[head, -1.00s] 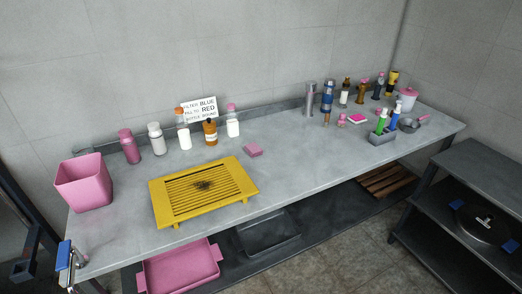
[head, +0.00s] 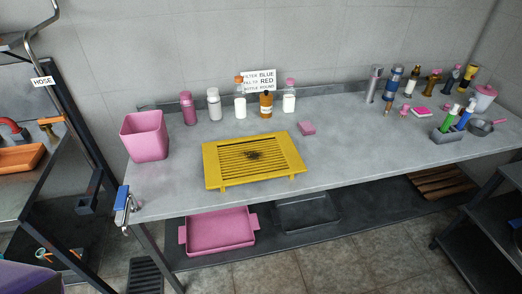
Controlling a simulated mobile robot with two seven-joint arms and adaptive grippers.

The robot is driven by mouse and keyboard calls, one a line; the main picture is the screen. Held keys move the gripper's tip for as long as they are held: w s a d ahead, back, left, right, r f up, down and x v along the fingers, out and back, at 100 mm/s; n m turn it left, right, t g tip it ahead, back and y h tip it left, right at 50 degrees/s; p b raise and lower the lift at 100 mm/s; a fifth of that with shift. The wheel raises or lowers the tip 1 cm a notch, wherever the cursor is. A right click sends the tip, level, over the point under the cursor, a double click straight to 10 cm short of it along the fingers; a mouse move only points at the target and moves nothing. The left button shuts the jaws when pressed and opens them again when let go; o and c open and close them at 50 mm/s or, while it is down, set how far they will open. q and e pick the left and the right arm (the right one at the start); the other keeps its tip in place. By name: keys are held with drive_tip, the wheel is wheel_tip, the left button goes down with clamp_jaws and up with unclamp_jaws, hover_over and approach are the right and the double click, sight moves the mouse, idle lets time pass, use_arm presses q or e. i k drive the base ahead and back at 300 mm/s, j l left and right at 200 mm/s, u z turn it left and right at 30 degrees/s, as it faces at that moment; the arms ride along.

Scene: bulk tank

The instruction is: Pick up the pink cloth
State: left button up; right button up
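A small pink block-shaped item (head: 306,128) lies on the grey worktop, just right of the yellow slatted rack's back corner. It looks like a folded cloth or a sponge; I cannot tell which. Another flat pink item with a pale edge (head: 421,111) lies farther right, near several bottles. Neither of my grippers is in view.
The worktop (head: 350,160) is bare right of the yellow rack (head: 220,180). A pink bin (head: 145,136) stands at its left end and bottles line the back. A pink tray (head: 220,232) and a dark tray (head: 308,212) sit below. A blue-handled fitting (head: 122,198) is at the left corner.

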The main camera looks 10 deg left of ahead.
sight(306, 128)
drive_tip(key=u, duration=0.45)
drive_tip(key=i+l+u, duration=0.1)
drive_tip(key=l+u, duration=0.25)
drive_tip(key=l, duration=0.15)
drive_tip(key=i+l+u, duration=0.1)
drive_tip(key=l+u, duration=0.3)
drive_tip(key=l, duration=0.1)
